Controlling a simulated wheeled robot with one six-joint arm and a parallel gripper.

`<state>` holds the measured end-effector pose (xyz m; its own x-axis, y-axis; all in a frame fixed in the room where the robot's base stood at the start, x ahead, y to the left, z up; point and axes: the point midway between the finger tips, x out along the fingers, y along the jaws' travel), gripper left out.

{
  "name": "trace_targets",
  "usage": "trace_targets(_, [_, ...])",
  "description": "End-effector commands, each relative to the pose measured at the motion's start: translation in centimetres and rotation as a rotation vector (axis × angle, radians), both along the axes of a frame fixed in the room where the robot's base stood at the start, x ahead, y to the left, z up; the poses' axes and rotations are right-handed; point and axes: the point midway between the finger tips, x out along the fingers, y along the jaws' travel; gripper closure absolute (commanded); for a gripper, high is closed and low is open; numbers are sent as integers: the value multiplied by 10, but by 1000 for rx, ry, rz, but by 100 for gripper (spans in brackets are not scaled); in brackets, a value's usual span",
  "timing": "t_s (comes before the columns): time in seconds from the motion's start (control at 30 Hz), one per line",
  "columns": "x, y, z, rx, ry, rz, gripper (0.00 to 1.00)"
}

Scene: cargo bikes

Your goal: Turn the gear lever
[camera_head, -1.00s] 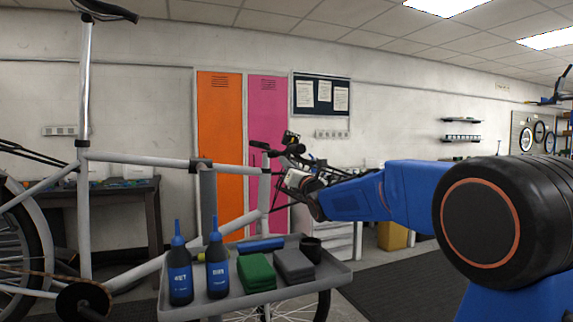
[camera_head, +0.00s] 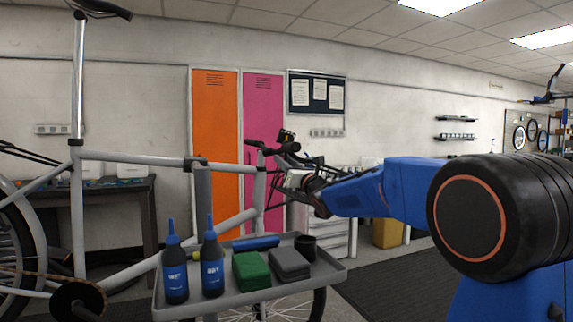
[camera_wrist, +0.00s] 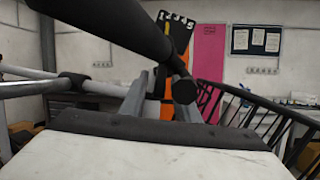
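A dark bike handlebar grip (camera_head: 288,147) shows left of my arm in the head view. In the wrist view the dark grip (camera_wrist: 120,35) crosses from the top left to a round end near the middle. Behind it is a dark gear panel (camera_wrist: 181,28) with white numbers; it shows as a small dark box (camera_head: 286,135) in the head view. I cannot clearly tell the gear lever from these dark parts. My gripper (camera_wrist: 160,103) points forward under the grip. Its two grey fingers are apart with nothing visible held. Their tips are partly hidden behind the grip.
A grey tray (camera_head: 335,276) with bottles (camera_head: 175,272), a green block (camera_head: 250,272), a grey block (camera_head: 289,264) and a dark cup (camera_head: 305,247) sits below. The pale bike frame (camera_head: 130,157) spans the left. A black rack (camera_wrist: 262,105) stands right of the gripper.

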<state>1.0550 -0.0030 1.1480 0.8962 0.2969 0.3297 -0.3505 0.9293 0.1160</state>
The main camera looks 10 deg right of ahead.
Motion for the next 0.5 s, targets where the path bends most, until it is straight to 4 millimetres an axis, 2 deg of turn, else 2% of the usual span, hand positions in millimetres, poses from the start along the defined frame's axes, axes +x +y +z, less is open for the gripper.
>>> trace_targets(0.13, [-5, -2, -1, 0, -1, 0, 71])
trace_targets(0.27, [-20, -7, -6, -1, 0, -1, 71])
trace_targets(0.5, [-62, -21, -22, 1, -1, -1, 71])
